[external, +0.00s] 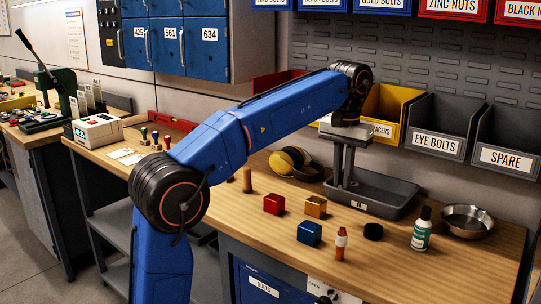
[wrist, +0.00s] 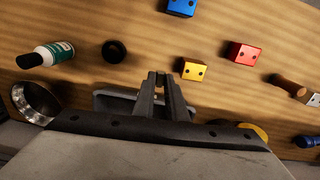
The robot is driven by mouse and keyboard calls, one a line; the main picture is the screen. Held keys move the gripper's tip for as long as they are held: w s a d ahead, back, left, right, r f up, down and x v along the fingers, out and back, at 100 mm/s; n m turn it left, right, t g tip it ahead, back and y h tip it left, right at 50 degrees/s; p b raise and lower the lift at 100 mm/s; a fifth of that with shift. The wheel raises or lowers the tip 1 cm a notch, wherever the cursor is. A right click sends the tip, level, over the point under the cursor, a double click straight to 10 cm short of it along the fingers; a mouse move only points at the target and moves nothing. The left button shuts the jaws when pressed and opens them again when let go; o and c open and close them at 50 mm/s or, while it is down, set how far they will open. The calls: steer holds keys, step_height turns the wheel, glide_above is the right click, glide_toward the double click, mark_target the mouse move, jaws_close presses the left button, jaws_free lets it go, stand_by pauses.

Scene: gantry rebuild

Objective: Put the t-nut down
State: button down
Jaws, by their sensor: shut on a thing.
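My gripper (external: 342,181) points down over the left part of a grey tray (external: 385,205) on the wooden bench. In the wrist view the fingers (wrist: 160,80) nearly meet at their tips. They are shut on a small dark piece, the t-nut (wrist: 160,77), of which only a little shows. In the external view I cannot make out the t-nut. The tray's edge shows behind the fingers in the wrist view (wrist: 104,101). I cannot tell whether the t-nut touches the tray.
Red (external: 274,204), yellow (external: 316,206) and blue (external: 309,233) blocks stand in front of the tray. A black ring (external: 373,231), a green-white bottle (external: 421,230) and a metal bowl (external: 467,221) are to the right. Yellow earmuffs (external: 283,162) lie left. Bins (external: 437,125) hang behind.

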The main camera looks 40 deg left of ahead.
mark_target(345, 225)
steer(key=shift+m, duration=0.4)
steer(key=shift+s+d+f, duration=0.1)
steer(key=shift+d+f, duration=0.25)
steer(key=shift+f, duration=1.3)
steer(key=shift+s+d+f, duration=0.1)
steer(key=shift+d+f, duration=0.25)
steer(key=shift+f, duration=1.35)
steer(key=shift+d+f, duration=0.35)
steer(key=shift+f, duration=1.3)
steer(key=shift+f, duration=0.1)
steer(key=c, duration=1.8)
jaws_free()
step_height(345, 225, up, 12)
